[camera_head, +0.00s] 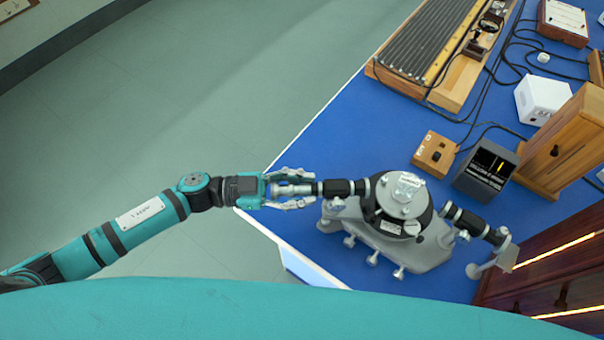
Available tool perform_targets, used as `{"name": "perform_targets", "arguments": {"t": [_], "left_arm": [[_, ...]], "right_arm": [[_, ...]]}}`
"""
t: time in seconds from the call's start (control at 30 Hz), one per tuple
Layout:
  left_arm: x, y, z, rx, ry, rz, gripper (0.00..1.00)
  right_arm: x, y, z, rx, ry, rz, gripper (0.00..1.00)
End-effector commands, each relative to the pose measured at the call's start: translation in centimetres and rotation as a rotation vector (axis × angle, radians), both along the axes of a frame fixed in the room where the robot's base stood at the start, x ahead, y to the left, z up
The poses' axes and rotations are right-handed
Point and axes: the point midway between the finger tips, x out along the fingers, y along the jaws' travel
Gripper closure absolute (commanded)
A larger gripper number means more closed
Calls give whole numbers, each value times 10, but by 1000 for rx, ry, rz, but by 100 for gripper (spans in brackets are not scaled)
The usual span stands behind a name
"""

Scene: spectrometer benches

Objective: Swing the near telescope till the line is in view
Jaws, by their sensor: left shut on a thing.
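The spectrometer (402,208) stands on the blue bench near its front left corner. It has a round silver and black table on a grey base. Its near telescope (345,188), a black tube with silver bands, sticks out to the left. My left gripper (290,189) is shut on the outer end of this telescope. A second black tube (476,223) points right and down from the spectrometer. My right gripper is not in view.
A wooden box with knobs (435,153) and a white box (543,99) with cables stand behind. A wooden cabinet (562,141) is at the right. Dark wooden housings with glowing slits (555,262) are at lower right.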

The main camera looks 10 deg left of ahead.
Motion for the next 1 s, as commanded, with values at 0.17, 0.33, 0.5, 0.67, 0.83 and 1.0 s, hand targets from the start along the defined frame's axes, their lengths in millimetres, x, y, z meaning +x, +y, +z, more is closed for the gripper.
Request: {"name": "perform_targets", "arguments": {"t": [0.17,0.33,0.5,0.67,0.83,1.0], "left_arm": [[1,0,2,-3,-3,8,100],[1,0,2,-4,-4,6,100],[1,0,2,-4,-3,6,53],[0,0,1,-3,-1,6,53],[0,4,0,-1,-1,6,53],[-4,28,-1,2,2,6,53]], "right_arm": [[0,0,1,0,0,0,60],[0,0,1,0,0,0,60],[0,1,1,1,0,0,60],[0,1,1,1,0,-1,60],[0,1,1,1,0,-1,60],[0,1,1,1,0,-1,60]]}}
